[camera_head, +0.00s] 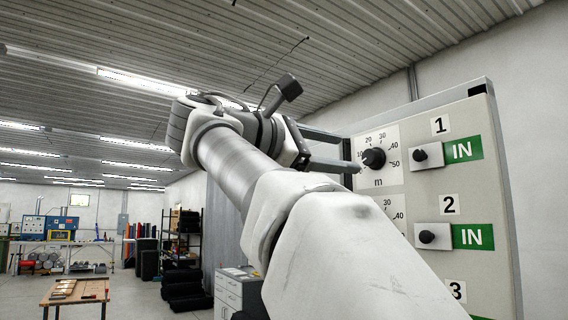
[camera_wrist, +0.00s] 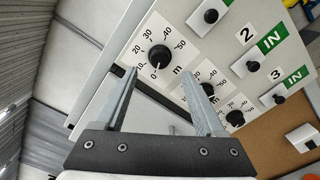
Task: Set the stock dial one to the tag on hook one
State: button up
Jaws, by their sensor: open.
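Stock dial one (camera_head: 374,158) is a black round knob on a white scale plate marked in m, at the panel's upper left in the head view. In the wrist view dial one (camera_wrist: 160,56) lies between and just beyond my fingertips. Its small white mark seems to point near 0. My gripper (camera_wrist: 161,73) is open and empty, its fingers on either side of the knob; whether they touch it I cannot tell. In the head view my gripper (camera_head: 353,153) is just left of the knob. I cannot make out a tag on hook one.
The panel (camera_head: 480,130) has switches beside green IN labels. Two more dials, dial two (camera_wrist: 207,90) and dial three (camera_wrist: 236,117), sit close to my right finger. A brown board (camera_wrist: 255,145) lies beyond. A wooden table (camera_head: 75,293) stands far left.

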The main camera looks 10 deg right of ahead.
aim_at(368, 157)
jog(key=x, duration=0.6)
jog(key=shift+d, duration=0.25)
jog(key=shift+c, duration=0.2)
grip_shut()
